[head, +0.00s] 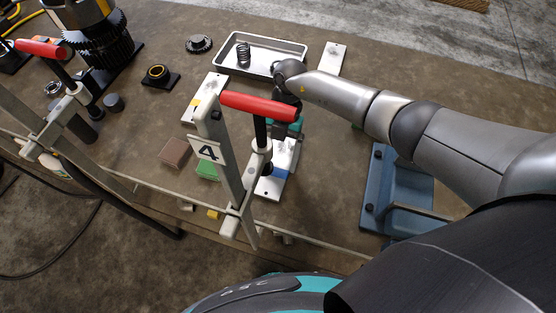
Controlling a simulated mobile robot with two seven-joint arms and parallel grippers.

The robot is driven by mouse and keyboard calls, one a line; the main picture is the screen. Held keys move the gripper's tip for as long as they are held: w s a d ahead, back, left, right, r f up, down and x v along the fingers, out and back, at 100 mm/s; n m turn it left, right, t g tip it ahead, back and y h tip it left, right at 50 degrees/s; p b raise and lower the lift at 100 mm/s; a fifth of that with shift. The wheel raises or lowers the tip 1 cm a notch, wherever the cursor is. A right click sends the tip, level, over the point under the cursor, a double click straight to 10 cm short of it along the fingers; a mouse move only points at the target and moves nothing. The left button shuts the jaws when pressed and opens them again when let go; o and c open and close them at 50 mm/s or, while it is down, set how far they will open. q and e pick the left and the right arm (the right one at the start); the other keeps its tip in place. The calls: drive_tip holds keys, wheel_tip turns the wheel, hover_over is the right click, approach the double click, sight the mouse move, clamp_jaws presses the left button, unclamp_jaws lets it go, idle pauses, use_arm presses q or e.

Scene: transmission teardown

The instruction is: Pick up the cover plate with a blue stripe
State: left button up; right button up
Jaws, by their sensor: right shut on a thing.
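The cover plate with a blue stripe (275,184) is a whitish flat plate in the middle of the head view, just right of the post marked 4. Its blue stripe shows near the lower end. My right gripper (286,138) is over the upper part of this plate and is shut on it. The red handle and its black stem partly hide the gripper and plate, so the finger contact is not clear. I cannot tell whether the plate is clear of the table. My left gripper is not in view.
A post marked 4 (208,150) with a red handle (259,107) stands close in front. A plate with a yellow stripe (190,116) lies left. A metal tray (299,47) holds a spring (243,54). A blue fixture (378,190) stands right. A gear stack (95,45) is far left.

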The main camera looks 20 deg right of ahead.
clamp_jaws()
drive_tip(key=shift+w+r, duration=0.1)
idle(0.4)
